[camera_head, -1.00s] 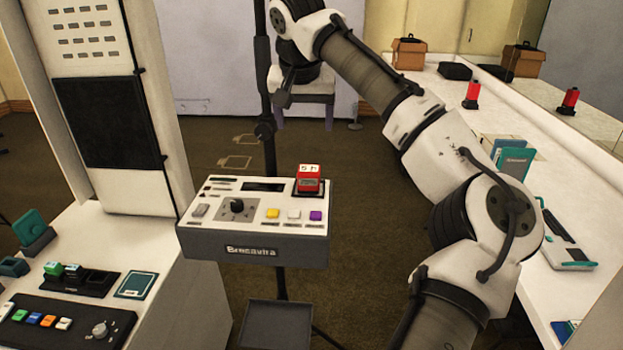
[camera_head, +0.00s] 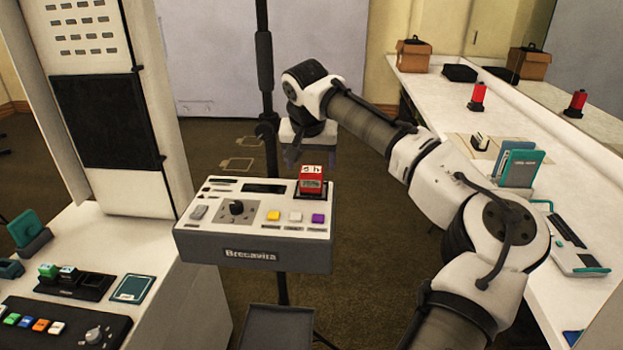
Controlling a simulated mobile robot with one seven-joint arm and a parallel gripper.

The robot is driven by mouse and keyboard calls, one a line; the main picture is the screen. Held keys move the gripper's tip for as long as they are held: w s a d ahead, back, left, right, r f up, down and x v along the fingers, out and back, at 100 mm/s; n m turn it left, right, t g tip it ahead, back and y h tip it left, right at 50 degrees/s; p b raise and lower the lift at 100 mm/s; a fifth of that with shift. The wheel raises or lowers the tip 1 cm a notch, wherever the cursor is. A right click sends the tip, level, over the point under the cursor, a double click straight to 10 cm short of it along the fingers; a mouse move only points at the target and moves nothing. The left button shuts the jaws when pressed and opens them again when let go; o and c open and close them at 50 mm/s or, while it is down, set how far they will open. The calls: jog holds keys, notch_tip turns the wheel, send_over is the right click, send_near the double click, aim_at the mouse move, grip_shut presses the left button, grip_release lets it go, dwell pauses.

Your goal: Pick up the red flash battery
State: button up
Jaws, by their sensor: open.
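The red flash battery (camera_head: 311,183), a small red block with a whitish marked top, stands upright in a dark socket at the back right of the console (camera_head: 250,254) labelled Brecavita. My gripper (camera_head: 297,160) points down just behind and above the battery, slightly to its left in the picture. It is open and appears empty; one dark finger shows clearly, and the other is hard to make out. The gripper looks apart from the battery, though the exact gap in depth cannot be told.
The console carries a dark knob (camera_head: 237,208) and coloured buttons. A dark pole (camera_head: 264,80) rises behind it. A white counter (camera_head: 550,225) at right holds a red-and-black item (camera_head: 478,97) and teal folders (camera_head: 520,165). A white bench (camera_head: 150,245) with small devices stands at left.

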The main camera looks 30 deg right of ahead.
aim_at(312, 169)
jog(key=shift+p+x, duration=0.6)
jog(key=shift+x, duration=1.5)
jog(key=shift+d+r, duration=0.1)
jog(key=shift+d, duration=0.05)
jog(key=c, duration=1.3)
jog(key=shift+r, duration=0.15)
